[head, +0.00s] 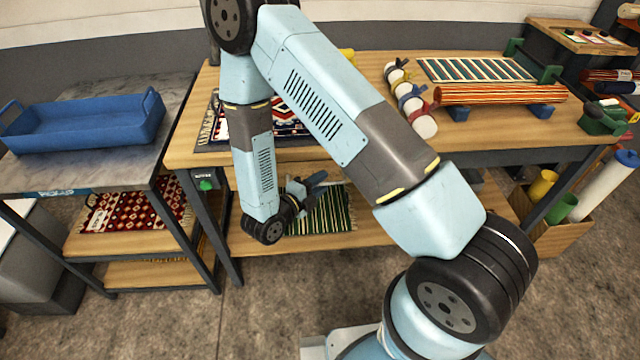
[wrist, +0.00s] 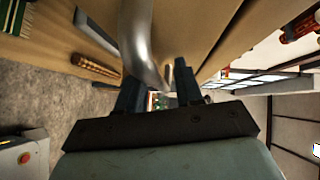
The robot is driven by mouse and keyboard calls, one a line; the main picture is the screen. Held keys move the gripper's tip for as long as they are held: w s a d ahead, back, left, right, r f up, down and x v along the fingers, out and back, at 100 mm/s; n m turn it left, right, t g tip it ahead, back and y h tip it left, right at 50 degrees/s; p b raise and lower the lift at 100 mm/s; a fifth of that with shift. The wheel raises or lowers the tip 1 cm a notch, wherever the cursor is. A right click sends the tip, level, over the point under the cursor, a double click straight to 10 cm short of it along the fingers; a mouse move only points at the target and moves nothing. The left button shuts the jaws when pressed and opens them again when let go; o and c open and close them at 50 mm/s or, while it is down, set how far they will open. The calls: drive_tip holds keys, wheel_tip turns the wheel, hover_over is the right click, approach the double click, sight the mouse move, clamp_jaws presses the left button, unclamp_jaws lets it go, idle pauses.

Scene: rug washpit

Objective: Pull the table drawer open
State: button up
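The work table (head: 465,137) has a wooden top and dark legs. My arm crosses in front of it, and I cannot make out the drawer front in the head view. In the wrist view a wooden face (wrist: 188,30), which looks like the drawer front, carries a curved silver handle (wrist: 140,40). My gripper (wrist: 157,85) has its two dark fingers apart, with the handle reaching between them, nearer the left finger. A gap shows beside the right finger; contact is unclear. In the head view my gripper (head: 312,184) is below the table's front edge, partly hidden by my arm.
A side table with a marble top (head: 100,172) holds a blue tray (head: 85,124) at the left. Rolled and flat rugs lie on the table; a green striped rug (head: 325,213) lies on the lower shelf. A crate of rolls (head: 565,235) stands at right.

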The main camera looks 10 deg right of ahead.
clamp_jaws()
drive_tip(key=shift+d, duration=0.1)
idle(0.5)
